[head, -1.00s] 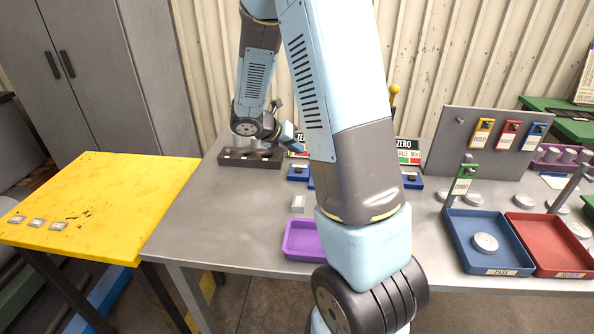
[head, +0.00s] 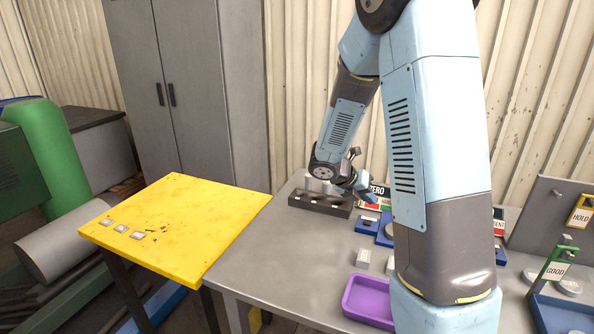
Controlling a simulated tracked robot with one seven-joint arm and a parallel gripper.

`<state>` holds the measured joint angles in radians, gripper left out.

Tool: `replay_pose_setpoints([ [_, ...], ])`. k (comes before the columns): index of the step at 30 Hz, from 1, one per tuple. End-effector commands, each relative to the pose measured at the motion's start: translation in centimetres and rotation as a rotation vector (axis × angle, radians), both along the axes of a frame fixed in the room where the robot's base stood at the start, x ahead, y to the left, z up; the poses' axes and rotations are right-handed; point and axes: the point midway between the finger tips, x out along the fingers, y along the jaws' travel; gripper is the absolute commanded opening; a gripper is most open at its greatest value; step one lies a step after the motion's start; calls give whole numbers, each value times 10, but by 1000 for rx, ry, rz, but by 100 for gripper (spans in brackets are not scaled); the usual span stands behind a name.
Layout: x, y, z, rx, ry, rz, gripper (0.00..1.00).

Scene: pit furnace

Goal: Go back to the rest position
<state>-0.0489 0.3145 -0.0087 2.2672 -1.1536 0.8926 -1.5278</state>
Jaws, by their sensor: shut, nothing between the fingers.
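My gripper (head: 362,184) is at the back of the grey workbench (head: 285,255), just above and to the right of the black slotted rack (head: 318,203). It is small in the picture and partly turned away; it looks shut, with nothing seen in it. My arm comes down in front of the bench and hides part of its middle and right side.
The yellow table (head: 185,225) with several small grey pieces (head: 120,228) stands left of the bench. Grey cabinets (head: 190,90) stand behind. The bench's front left is clear.

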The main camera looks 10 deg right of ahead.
Motion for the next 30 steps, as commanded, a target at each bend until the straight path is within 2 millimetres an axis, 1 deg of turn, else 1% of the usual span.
replay_pose_setpoints([
  [4, -7, 1, 13, 25, -61, -63, 0],
  [8, -25, 5, 37, 82, -189, -206, 0],
  [12, -48, 12, 64, 163, -354, -400, 0],
  [18, -82, 24, 99, 287, -574, -680, 0],
  [30, -151, 58, 153, 565, -934, -1253, 0],
])
